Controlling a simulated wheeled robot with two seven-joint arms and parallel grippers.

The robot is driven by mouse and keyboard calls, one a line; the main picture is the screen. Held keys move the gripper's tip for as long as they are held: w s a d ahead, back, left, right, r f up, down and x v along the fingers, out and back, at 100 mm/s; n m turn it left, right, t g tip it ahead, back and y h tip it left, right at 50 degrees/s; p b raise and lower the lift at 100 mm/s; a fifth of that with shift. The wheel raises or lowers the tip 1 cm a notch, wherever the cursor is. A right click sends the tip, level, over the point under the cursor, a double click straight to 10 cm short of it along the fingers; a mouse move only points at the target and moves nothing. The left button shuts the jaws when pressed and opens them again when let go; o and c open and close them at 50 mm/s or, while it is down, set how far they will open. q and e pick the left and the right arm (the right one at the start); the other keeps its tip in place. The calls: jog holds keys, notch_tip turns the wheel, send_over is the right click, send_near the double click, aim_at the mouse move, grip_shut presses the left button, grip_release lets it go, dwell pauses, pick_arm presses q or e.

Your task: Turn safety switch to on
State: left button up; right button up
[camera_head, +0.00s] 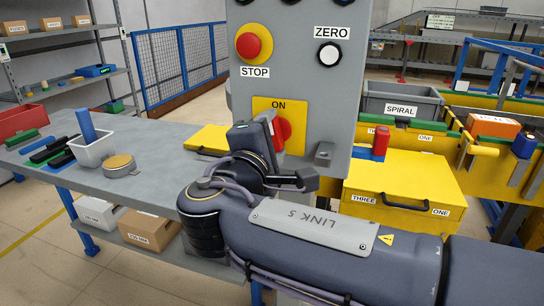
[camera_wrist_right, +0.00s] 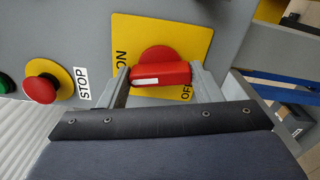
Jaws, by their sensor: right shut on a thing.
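The safety switch is a red rotary knob (camera_head: 283,131) on a yellow plate (camera_head: 262,104) on the grey control panel. In the right wrist view, the knob's red handle (camera_wrist_right: 160,74) lies nearly level across the picture. Its white mark sits on the left part, on the side of the ON label (camera_wrist_right: 122,60). The OFF label (camera_wrist_right: 187,92) is partly covered at lower right. My right gripper (camera_head: 268,135) is at the knob, and the right wrist view shows its two fingers (camera_wrist_right: 160,82) closed against the handle's two ends. My left gripper is out of view.
A red STOP button (camera_head: 253,45) and a ZERO button (camera_head: 329,54) sit above on the panel. A grey table (camera_head: 150,165) with a white bin (camera_head: 92,150) stands left.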

jog(key=shift+f+m+b, duration=0.1)
jog(key=shift+m+b, duration=1.3)
jog(key=o, duration=1)
jog(key=shift+s, duration=0.15)
jog(key=v, duration=0.7)
jog(key=shift+s+p, duration=0.25)
jog(key=shift+p, duration=0.05)
jog(key=shift+a, duration=0.1)
